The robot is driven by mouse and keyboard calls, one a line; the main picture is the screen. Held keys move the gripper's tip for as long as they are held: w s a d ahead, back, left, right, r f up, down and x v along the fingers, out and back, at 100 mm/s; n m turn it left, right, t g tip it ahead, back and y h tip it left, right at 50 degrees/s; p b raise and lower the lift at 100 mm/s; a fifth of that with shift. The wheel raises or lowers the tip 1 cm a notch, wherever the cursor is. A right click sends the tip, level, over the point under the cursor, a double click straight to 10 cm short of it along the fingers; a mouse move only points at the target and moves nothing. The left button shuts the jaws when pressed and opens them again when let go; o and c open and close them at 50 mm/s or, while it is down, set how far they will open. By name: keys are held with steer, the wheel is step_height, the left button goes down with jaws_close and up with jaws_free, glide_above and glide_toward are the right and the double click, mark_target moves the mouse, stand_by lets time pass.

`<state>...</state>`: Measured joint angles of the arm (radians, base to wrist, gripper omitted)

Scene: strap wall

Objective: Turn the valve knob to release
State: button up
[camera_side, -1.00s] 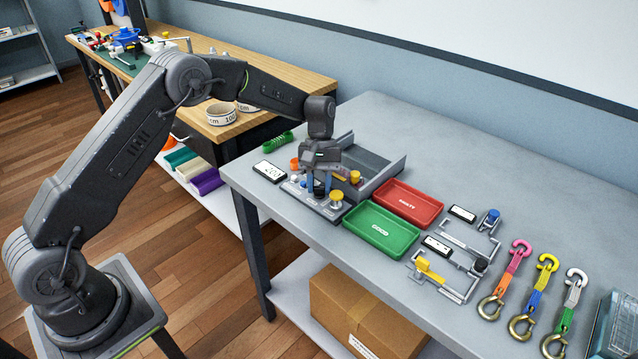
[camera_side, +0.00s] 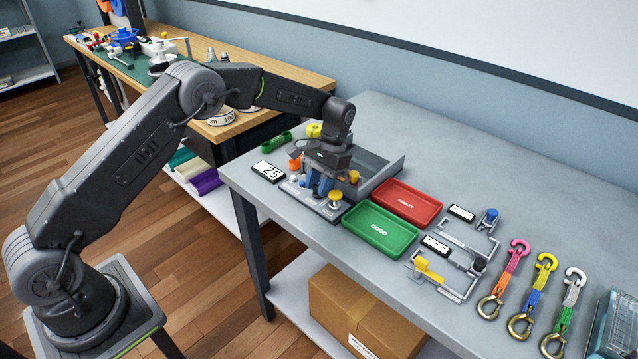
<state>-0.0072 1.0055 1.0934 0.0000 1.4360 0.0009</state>
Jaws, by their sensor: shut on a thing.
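The test fixture (camera_side: 314,203) is a grey panel at the left end of the grey workbench, with a tray-like bed behind it. My gripper (camera_side: 318,189) points down at the panel, its blue fingers shut on the valve knob, which they almost wholly hide. A yellow-topped knob (camera_side: 335,198) stands on the panel just right of the fingers. A white display (camera_side: 268,172) left of the panel seems to read 25.
A green tray marked GOOD (camera_side: 380,231) and a red tray (camera_side: 407,202) lie to the right. Beyond are metal clamp fixtures (camera_side: 452,262) and several hook straps (camera_side: 534,292). A green strap (camera_side: 276,142) lies behind the display. The bench's back right is clear.

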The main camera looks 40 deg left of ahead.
stand_by(0.5)
steer(key=o, duration=0.9)
